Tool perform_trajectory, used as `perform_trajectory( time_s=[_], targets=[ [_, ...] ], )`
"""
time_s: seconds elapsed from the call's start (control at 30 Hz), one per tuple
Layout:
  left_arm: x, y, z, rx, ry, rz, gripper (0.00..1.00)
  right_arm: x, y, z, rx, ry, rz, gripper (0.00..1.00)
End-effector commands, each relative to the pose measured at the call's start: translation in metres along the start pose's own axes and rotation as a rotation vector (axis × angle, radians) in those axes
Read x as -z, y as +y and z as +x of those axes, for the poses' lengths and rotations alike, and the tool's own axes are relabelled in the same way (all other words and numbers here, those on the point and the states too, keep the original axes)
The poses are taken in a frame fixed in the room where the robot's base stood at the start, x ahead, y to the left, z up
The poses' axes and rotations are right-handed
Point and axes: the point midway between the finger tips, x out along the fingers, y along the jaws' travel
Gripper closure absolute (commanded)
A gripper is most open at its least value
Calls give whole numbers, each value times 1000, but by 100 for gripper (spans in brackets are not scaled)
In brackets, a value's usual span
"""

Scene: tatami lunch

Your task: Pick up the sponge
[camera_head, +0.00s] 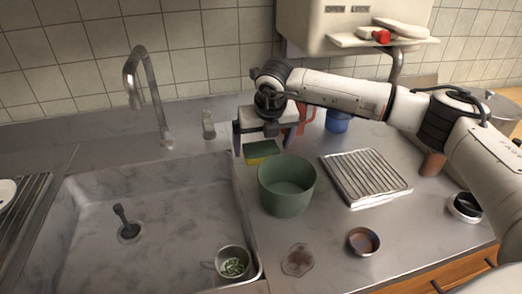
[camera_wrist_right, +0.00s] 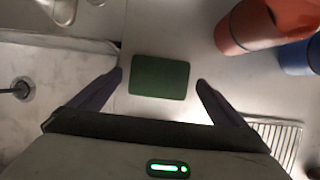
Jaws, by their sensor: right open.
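The sponge (camera_head: 261,150) is a small block with a green top and a yellow side. It lies on the counter behind the green pot, just right of the sink. In the right wrist view the sponge (camera_wrist_right: 160,77) shows its green face, between and beyond the two fingertips. My right gripper (camera_head: 264,142) is open above the sponge, with its fingers spread on either side; it also shows in the right wrist view (camera_wrist_right: 160,80). I see a gap between each fingertip and the sponge. My left gripper is not in view.
A green pot (camera_head: 286,186) stands close in front of the sponge. The sink (camera_head: 150,205) with a metal cup (camera_head: 233,262) is at left. A red object (camera_wrist_right: 262,22) and a blue cup (camera_head: 337,121) stand right of the gripper. A drying rack (camera_head: 365,177) lies further right.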

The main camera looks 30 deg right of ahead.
Motion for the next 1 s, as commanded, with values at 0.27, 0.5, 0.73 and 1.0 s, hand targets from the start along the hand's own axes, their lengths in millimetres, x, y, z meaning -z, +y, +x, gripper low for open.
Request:
perform_trajectory(
  time_s=[0.27,0.5,0.73,1.0],
  targets=[
    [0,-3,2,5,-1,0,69,0,1,12,-2,-1,0,4],
    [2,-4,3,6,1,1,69,0,0,12,-1,-1,0,29],
    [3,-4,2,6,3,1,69,0,0,12,-1,-1,0,47],
    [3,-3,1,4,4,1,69,-2,0,7,-2,-2,1,48]
  ],
)
